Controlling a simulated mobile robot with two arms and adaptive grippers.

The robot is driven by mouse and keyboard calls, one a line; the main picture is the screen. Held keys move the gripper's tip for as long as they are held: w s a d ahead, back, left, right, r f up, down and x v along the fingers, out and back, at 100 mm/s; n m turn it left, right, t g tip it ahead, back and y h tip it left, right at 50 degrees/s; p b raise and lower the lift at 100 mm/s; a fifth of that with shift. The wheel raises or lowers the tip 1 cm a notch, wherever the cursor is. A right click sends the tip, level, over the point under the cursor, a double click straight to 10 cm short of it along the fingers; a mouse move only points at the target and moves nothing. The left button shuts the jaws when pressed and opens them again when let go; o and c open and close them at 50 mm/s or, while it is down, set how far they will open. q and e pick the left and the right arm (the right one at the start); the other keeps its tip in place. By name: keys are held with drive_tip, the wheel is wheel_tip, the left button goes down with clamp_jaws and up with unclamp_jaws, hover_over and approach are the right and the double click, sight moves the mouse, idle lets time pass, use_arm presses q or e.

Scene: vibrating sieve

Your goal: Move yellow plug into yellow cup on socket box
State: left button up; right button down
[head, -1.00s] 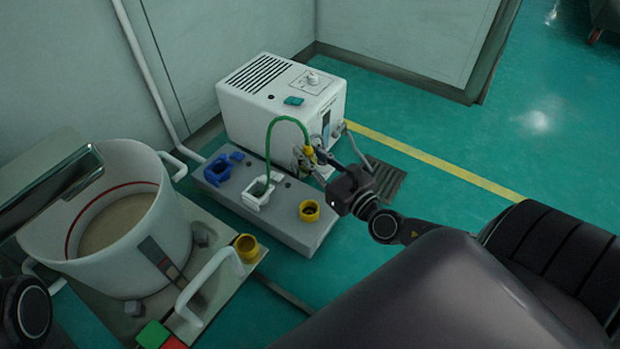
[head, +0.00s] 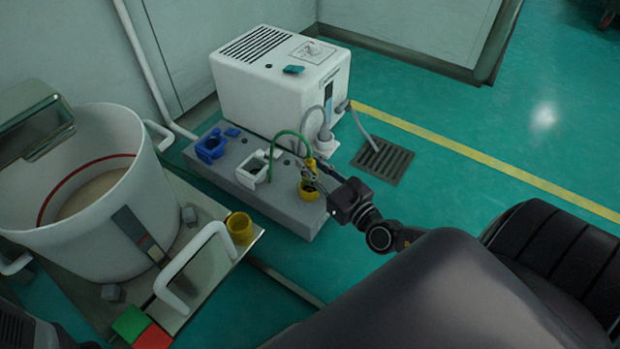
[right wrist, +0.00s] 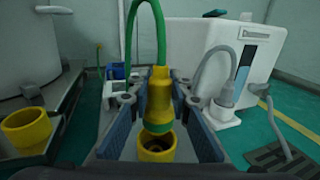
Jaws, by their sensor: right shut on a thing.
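The yellow plug (right wrist: 159,98) on a green cable is held upright between the fingers of my right gripper (head: 318,177). In the head view the plug (head: 310,165) is just over the yellow cup (head: 308,190) on the grey socket box (head: 285,205). In the right wrist view the plug's lower end is at the mouth of the yellow cup (right wrist: 157,147); I cannot tell whether it has entered. The right gripper (right wrist: 158,100) is shut on the plug. My left gripper cannot be made out in the head view.
A white cup (head: 252,170) and a blue cup (head: 211,146) sit on the same box. A white machine (head: 280,85) stands behind it. A big white sieve pot (head: 150,200) and another yellow cup (head: 240,227) are at left. A floor drain (head: 383,160) lies at right.

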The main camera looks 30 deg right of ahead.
drive_tip(key=shift+f+b, duration=1.55)
drive_tip(key=shift+f, duration=0.7)
drive_tip(key=shift+f+b, duration=0.3)
drive_tip(key=c, duration=1.8)
unclamp_jaws()
drive_tip(key=shift+o, duration=0.2)
drive_tip(key=shift+r+p, duration=0.5)
drive_tip(key=shift+p, duration=0.05)
drive_tip(key=s+p, duration=0.4)
drive_tip(key=s, duration=0.8)
drive_tip(key=shift+d+f, duration=0.2)
drive_tip(key=shift+d, duration=0.25)
